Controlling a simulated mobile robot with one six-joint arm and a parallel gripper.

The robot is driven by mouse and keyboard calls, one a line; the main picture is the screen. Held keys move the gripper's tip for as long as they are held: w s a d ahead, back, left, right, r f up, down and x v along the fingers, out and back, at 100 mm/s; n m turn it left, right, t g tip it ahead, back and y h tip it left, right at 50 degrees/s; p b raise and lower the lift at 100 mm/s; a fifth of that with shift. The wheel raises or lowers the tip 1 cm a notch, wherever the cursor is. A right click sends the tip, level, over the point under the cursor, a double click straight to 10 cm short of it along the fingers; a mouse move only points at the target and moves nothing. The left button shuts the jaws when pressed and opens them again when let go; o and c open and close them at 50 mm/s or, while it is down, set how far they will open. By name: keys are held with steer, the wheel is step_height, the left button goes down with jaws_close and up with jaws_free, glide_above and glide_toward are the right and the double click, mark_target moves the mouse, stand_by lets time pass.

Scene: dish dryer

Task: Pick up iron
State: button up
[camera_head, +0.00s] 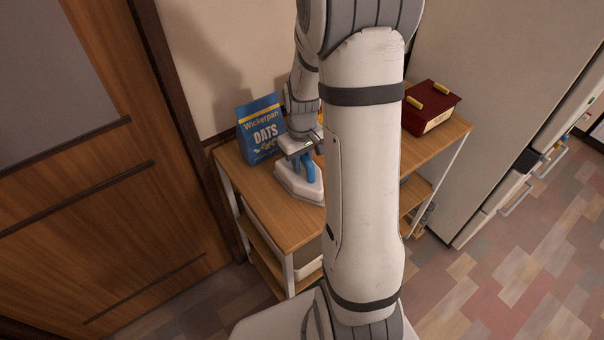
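The iron (287,184) has a pale white body with blue parts on top. It rests on the wooden top of a shelf unit (269,205), towards its left end. My gripper (303,155) points down directly over the iron, at the blue upper part (310,168). The fingertips are small and overlap the blue part, so I cannot tell whether they touch it or how far apart they are. My large arm link covers the right side of the iron's surroundings and the middle of the shelf top.
A blue oats bag (260,129) stands upright just behind and left of the iron, close to my gripper. A dark red box (431,108) with yellow handles sits at the right end. A wooden door (110,190) is left, a grey fridge (490,90) right.

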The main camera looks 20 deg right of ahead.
jaws_close()
stand_by(0.9)
